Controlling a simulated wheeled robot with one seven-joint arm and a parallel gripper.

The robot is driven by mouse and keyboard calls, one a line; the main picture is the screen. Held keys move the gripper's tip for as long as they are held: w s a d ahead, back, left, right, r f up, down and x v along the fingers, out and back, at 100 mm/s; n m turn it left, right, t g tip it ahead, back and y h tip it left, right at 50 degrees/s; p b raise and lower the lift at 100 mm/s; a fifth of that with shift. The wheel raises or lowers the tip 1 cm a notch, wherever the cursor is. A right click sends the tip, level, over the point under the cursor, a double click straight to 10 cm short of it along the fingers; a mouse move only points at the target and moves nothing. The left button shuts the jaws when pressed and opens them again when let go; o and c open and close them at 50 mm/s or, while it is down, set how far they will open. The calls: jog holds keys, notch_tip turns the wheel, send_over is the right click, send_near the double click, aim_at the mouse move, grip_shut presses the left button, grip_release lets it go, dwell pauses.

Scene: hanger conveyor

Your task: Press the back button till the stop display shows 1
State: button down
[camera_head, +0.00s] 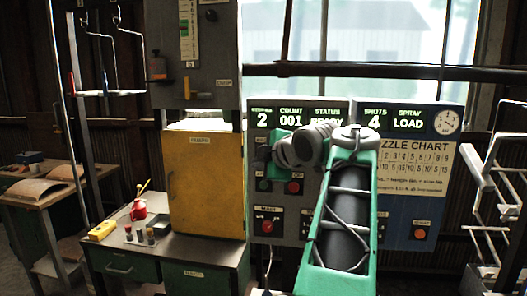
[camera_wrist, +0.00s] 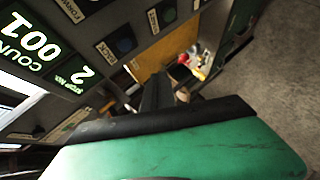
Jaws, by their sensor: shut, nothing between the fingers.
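The stop display (camera_wrist: 82,73) reads 2 in the wrist view, and it also shows 2 in the head view (camera_head: 262,118). In the wrist view a dark blue round button (camera_wrist: 124,42) sits beside a small label that appears to read BACK (camera_wrist: 107,51). My gripper (camera_wrist: 157,88) shows as dark, closed fingers beyond the green hand, lower in the picture than that button. It looks apart from the button; the exact gap is hard to judge.
The count display (camera_head: 291,118) reads 001. A red button (camera_head: 294,187) and a red lower knob (camera_head: 267,226) share the grey panel. A yellow cabinet (camera_head: 205,185) stands left on a bench. A blue panel (camera_head: 400,215) is right; white hangers (camera_head: 492,180) stand far right.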

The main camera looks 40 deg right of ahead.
jog(key=w+d+p, duration=0.3)
jog(key=w+d, duration=0.1)
jog(key=d, duration=0.1)
jog(key=shift+w+d+p, duration=0.2)
jog(key=shift+d+p, duration=0.15)
dwell(1.7)
jog(key=shift+w+d, duration=0.25)
jog(key=shift+d, duration=0.1)
